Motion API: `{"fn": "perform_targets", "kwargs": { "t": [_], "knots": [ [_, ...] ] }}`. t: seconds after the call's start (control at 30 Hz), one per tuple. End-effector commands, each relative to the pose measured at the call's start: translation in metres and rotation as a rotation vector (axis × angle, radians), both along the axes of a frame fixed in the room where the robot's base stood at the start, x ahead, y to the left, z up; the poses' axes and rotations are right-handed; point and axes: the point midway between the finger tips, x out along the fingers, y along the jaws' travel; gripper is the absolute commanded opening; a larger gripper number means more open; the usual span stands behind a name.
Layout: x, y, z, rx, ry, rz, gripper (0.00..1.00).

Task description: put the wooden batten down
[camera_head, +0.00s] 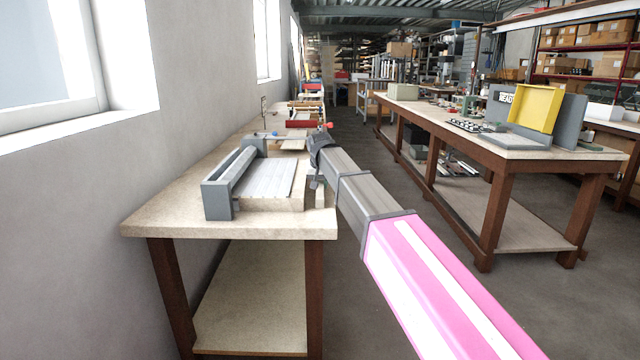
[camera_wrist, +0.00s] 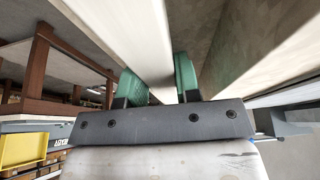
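The wooden batten (camera_wrist: 130,35) is a long, pale, straight strip in the wrist view. It runs from the top edge down between the two green finger pads of my gripper (camera_wrist: 158,80). The pads lie against both sides of it, and the gripper looks shut on it. In the head view my gripper (camera_head: 316,181) is at the right edge of the near workbench (camera_head: 160,220), just right of the grey fixture. My arm hides most of the gripper and batten there, so I cannot tell whether the batten touches the bench.
The grey fixture (camera_head: 218,200) holds pale slats (camera_head: 268,178) on the near bench. A red item (camera_head: 302,124) lies farther back. The bench's front left corner is clear. A second bench (camera_head: 500,150) with a yellow bin (camera_head: 537,106) stands right, across an open aisle.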

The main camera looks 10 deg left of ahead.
Motion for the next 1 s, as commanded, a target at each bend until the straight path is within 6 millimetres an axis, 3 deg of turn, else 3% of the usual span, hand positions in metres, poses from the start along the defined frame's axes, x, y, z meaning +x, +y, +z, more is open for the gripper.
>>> {"fn": "perform_targets", "kwargs": {
  "t": [0.03,0.07,0.47,1.0],
  "knots": [
    [0.0,0.0,0.0,0.0,0.0,0.0,0.46],
    [0.0,0.0,0.0,0.0,0.0,0.0,0.55],
    [-0.001,0.0,0.006,0.0,-0.001,0.0,0.55],
    [-0.036,-0.009,0.091,0.0,-0.002,0.0,0.55]
  ]
}}
